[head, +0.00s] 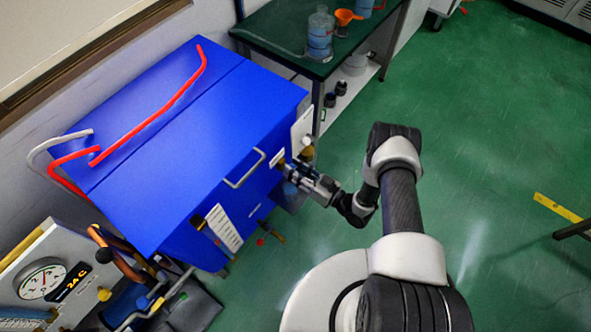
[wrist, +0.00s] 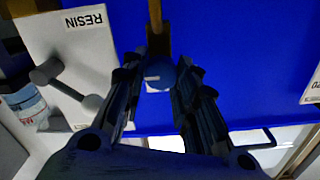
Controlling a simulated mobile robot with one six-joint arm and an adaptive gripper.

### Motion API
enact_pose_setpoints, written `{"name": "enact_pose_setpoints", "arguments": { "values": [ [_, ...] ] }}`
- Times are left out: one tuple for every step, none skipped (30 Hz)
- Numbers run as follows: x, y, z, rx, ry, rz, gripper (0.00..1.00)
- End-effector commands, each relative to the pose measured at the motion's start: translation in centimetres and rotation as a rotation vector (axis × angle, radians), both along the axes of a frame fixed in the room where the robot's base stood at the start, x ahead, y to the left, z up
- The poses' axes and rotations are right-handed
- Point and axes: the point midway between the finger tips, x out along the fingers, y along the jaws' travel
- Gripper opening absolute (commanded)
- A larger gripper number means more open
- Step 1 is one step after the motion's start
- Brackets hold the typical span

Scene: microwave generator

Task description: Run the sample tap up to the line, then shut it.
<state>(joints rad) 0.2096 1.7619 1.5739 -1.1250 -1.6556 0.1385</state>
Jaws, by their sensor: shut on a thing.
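The blue cabinet (head: 190,150) stands at left centre in the head view. My gripper (head: 289,170) is at its right-hand side, by a brass fitting (head: 277,158). In the wrist view a brass pipe (wrist: 155,28) comes down to a round blue knob (wrist: 160,76) with a small white mark, which looks like the tap's handle. My gripper (wrist: 160,72) is shut on this blue knob, one finger on each side. The tap's outlet, any vessel under it and the line are hidden or cannot be made out.
A white panel (wrist: 65,50) marked RESIN, with a grey lever, is close left of my gripper. A bottle (wrist: 25,104) stands beyond it. A dark green bench (head: 275,27) holds a bottle (head: 320,38) and an orange funnel (head: 345,16).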

Motion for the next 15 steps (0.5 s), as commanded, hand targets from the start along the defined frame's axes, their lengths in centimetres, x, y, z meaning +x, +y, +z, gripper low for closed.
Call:
{"name": "enact_pose_setpoints", "arguments": {
  "values": [
    [-0.02, 0.01, 0.00, 0.000, 0.000, 0.000, 0.06],
    [-0.03, 0.01, -0.01, 0.000, 0.000, 0.000, 0.04],
    [-0.03, 0.01, -0.01, 0.000, 0.000, 0.001, 0.03],
    [-0.03, 0.01, -0.01, -0.002, -0.003, 0.001, 0.03],
    [-0.03, 0.01, -0.01, -0.007, -0.009, 0.001, 0.03],
    [-0.03, 0.03, -0.01, -0.019, -0.025, 0.001, 0.03],
    [-0.03, 0.03, -0.01, -0.032, -0.042, 0.001, 0.03],
    [-0.04, 0.04, 0.00, -0.048, -0.062, 0.001, 0.03],
    [-0.04, 0.05, 0.00, -0.071, -0.091, 0.001, 0.03],
    [-0.05, 0.05, 0.00, -0.087, -0.111, 0.001, 0.03],
    [-0.06, 0.06, 0.01, -0.103, -0.130, 0.001, 0.03],
    [-0.07, 0.06, 0.01, -0.120, -0.154, 0.001, 0.03],
    [-0.07, 0.07, 0.01, -0.131, -0.167, 0.001, 0.03],
    [-0.07, 0.07, 0.01, -0.139, -0.177, 0.001, 0.03],
    [-0.07, 0.07, 0.01, -0.147, -0.187, 0.001, 0.03]
  ]
}}
